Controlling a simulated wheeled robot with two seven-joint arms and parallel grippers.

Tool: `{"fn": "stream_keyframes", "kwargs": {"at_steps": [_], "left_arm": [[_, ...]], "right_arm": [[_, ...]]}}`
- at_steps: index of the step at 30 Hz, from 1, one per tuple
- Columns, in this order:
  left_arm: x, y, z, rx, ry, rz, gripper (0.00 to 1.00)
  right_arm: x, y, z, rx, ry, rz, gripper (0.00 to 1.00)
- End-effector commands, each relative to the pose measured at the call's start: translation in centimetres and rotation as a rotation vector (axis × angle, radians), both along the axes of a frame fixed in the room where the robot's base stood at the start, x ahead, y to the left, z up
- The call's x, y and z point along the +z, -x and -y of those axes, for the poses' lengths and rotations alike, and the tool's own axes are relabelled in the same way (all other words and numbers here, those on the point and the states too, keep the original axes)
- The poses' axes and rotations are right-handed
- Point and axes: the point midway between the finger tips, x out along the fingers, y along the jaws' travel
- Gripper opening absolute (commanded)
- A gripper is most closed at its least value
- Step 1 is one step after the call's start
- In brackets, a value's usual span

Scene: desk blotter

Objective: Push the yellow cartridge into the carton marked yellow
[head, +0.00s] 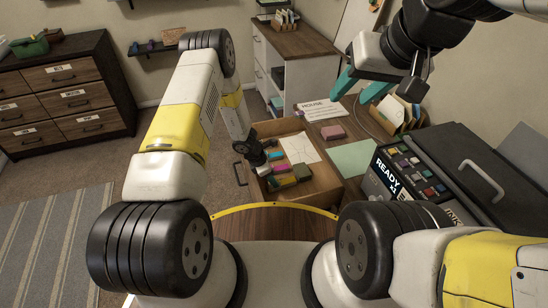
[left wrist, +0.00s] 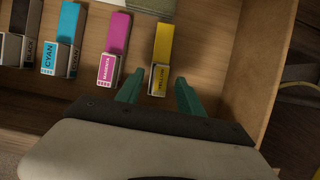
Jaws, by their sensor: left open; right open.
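The yellow cartridge (left wrist: 163,42) sticks out of the far end of a small carton marked yellow (left wrist: 158,81) in the left wrist view. It appears lined up with the carton and partly inside it. My left gripper (left wrist: 158,93) is open, its two green fingers apart on either side of the carton's near end. I cannot tell whether they touch it. In the head view, the left arm reaches down into the open drawer and its fingertips are hard to make out. My right gripper (head: 361,87) is open and empty, high above the desk's back area.
A magenta cartridge (left wrist: 118,32) and a cyan cartridge (left wrist: 71,22) stick out of their cartons to the left, with a black-marked carton (left wrist: 12,49) beyond. The drawer's wooden side wall (left wrist: 262,70) stands to the right. A printer (head: 455,170) stands right of the drawer.

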Motion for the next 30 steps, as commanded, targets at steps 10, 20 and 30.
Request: {"fn": "stream_keyframes", "kwargs": {"at_steps": [10,20,30], "left_arm": [[4.7,0.6,-1.8,0.001,0.0,0.001,0.45],[5.1,0.7,-2.0,0.0,0.0,0.0,0.45],[5.1,0.6,-2.0,0.001,0.0,0.0,0.45]], "right_arm": [[0.0,0.0,0.0,0.0,0.0,0.0,0.44],[0.0,0.0,0.0,0.0,0.0,0.0,0.44],[0.0,0.0,0.0,0.0,0.0,0.0,0.44]]}}
